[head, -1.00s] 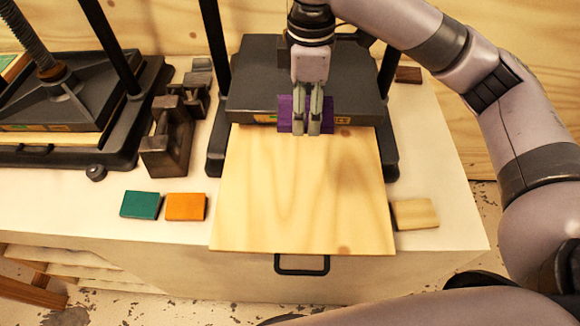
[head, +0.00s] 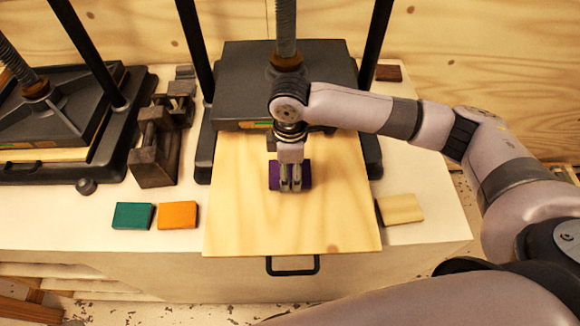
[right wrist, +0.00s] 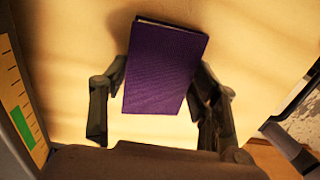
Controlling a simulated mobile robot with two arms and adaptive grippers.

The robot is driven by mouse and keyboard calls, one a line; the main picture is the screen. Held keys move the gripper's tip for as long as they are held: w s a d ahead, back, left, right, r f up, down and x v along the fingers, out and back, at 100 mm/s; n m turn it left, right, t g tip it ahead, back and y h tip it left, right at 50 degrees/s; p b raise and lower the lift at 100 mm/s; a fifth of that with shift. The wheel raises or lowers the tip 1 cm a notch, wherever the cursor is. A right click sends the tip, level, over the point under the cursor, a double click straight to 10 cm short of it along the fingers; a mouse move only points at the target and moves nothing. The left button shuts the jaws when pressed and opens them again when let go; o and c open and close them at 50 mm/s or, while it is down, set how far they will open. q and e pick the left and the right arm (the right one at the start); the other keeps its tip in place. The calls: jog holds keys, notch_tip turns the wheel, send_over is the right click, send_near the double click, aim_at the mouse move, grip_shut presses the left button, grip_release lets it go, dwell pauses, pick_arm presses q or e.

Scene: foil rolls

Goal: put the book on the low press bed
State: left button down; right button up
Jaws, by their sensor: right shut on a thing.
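A purple book (head: 276,175) is held in my right gripper (head: 290,187), over the middle of the pale wooden press bed (head: 310,225). I cannot tell whether the book touches the bed. My left gripper is not in view.
Teal (head: 132,215) and orange (head: 177,214) books lie left of the bed, a pale block (head: 400,209) right of it. Dark metal clamps (head: 160,140) and a second press (head: 50,115) stand at left. Dark posts rise beside the bed's back end.

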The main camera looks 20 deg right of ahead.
aim_at(290, 174)
jog(key=shift+f, duration=0.15)
jog(key=o, duration=1.2)
notch_tip(290, 174, up, 12)
jog(key=b, duration=0.2)
jog(key=shift+b, duration=0.4)
